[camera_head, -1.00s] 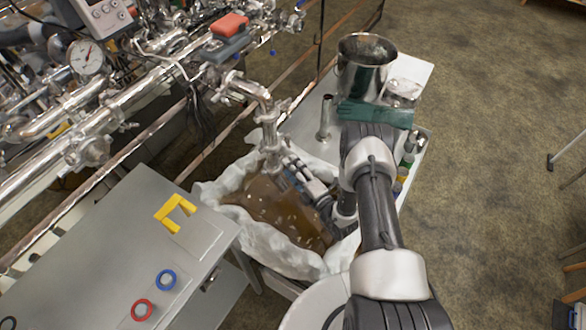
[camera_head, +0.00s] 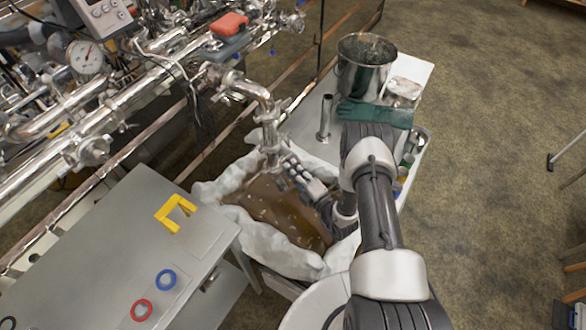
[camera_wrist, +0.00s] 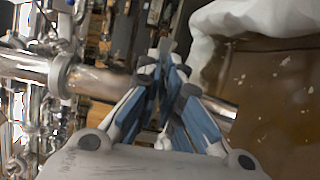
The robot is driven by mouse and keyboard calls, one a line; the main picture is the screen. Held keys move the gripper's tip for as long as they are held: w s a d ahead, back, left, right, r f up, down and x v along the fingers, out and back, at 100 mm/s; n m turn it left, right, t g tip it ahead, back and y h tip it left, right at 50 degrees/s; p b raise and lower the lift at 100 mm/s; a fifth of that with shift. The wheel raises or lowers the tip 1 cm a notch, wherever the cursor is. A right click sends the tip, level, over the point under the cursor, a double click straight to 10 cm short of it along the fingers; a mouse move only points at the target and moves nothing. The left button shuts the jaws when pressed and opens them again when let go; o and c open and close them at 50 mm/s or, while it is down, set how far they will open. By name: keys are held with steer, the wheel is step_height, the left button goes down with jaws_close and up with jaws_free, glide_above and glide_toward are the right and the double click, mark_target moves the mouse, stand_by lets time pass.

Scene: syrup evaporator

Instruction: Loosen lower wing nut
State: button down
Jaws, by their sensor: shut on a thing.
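The bent steel pipe (camera_head: 266,118) comes off the evaporator pipework and drops down over a lined bin. My gripper (camera_head: 287,165) is beside the lower end of this pipe, to its right. In the wrist view, the fingers of my gripper (camera_wrist: 170,58) are drawn together in front of the steel pipe (camera_wrist: 100,82), which runs across behind them. The lower wing nut is hidden by the fingers, so I cannot make out its shape or angle. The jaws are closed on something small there.
Below the pipe is a bin with a pale crumpled liner (camera_head: 300,262) and brown liquid (camera_head: 272,203).

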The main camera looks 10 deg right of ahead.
steer(key=n+b, duration=0.1)
steer(key=n, duration=0.2)
steer(key=shift+f, duration=0.1)
steer(key=shift+s, duration=0.1)
steer(key=c, duration=0.9)
jaws_free()
steer(key=v, duration=1.2)
steer(key=shift+f, duration=0.2)
